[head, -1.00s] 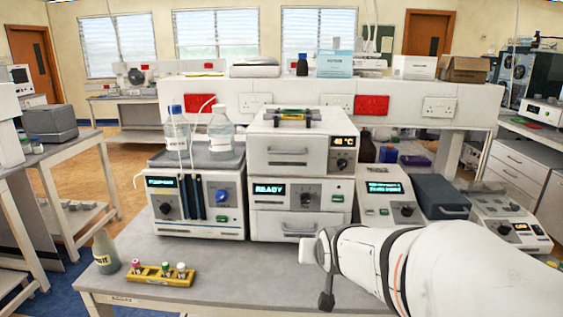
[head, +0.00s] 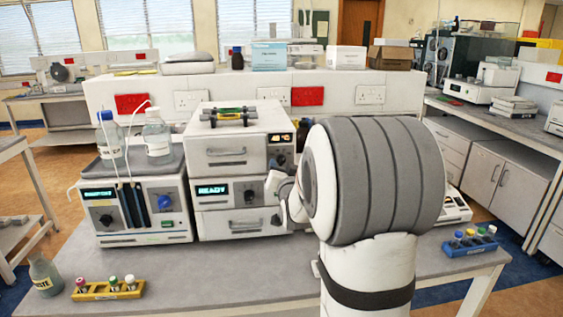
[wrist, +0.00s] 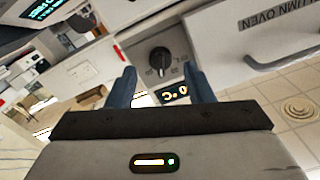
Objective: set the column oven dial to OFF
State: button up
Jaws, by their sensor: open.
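The column oven (head: 225,147) is the white top unit of the middle stack, with a drawer handle and a small lit display (head: 280,138). Its black dial (head: 278,161) shows just left of my arm. In the wrist view the scene is turned over: the dial (wrist: 159,61) is a black knob with a raised bar, and the oven's printed name is at the upper right. My gripper (wrist: 163,80) is open, its two blue fingers apart, with the dial seen between and beyond their tips. The dial's setting is too small to read. The head view hides the fingers behind my arm.
A pump unit (head: 135,210) with bottles on top stands left of the stack. The lower unit (head: 215,190) reads READY. Tube racks stand at the bench's front left (head: 108,290) and right (head: 470,242). The front middle bench is clear.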

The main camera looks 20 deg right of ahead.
aim_at(281, 160)
jog(key=shift+x, duration=1.3)
jog(key=shift+c, duration=0.2)
jog(key=c, duration=0.9)
